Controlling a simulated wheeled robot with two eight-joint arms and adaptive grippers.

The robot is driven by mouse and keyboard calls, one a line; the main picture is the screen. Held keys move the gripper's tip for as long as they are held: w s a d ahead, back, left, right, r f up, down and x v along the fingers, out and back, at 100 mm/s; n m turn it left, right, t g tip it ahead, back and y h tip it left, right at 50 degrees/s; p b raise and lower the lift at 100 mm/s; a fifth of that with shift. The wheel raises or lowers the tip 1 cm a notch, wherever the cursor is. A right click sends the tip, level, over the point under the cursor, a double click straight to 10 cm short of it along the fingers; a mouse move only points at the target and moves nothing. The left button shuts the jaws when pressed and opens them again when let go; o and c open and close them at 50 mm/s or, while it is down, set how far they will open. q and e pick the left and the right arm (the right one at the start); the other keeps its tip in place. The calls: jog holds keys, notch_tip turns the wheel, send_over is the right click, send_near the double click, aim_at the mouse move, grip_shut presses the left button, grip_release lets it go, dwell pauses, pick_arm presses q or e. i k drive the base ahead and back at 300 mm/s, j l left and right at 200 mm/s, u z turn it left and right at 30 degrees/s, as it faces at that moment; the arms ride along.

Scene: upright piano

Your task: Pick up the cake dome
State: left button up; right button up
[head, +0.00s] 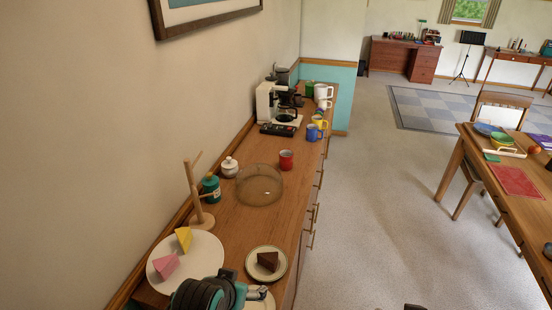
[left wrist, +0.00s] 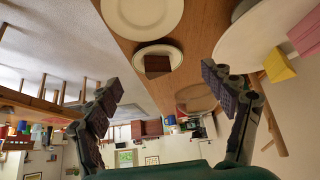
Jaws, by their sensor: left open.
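The cake dome (head: 259,185) is a clear, brownish-tinted dome on the wooden counter, behind the chocolate cake plate. In the left wrist view, which is upside down, it shows faintly as a see-through shape (left wrist: 197,97) near the right finger. My left gripper (left wrist: 160,78) is open and empty, its two fingers spread wide. In the head view it is at the near end of the counter, by the plates and well short of the dome. My right gripper does not show clearly in either view.
A large white plate (head: 205,252) holds pink and yellow cake slices. A smaller plate (head: 282,267) holds chocolate cake (head: 268,261). A wooden mug tree (head: 195,195), teal jar (head: 211,188), white pot (head: 230,167) and red mug (head: 286,160) surround the dome. A coffee maker (head: 272,100) stands farther back.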

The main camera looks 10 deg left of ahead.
aim_at(259, 184)
jog(key=i+l+u, duration=0.15)
jog(key=l+u, duration=0.3)
jog(key=i+l+u, duration=0.1)
jog(key=l+u, duration=1.35)
jog(key=i+l+u, duration=0.15)
jog(key=l+u, duration=0.3)
jog(key=i+l+u, duration=0.1)
jog(key=l+u, duration=0.2)
jog(key=u, duration=0.15)
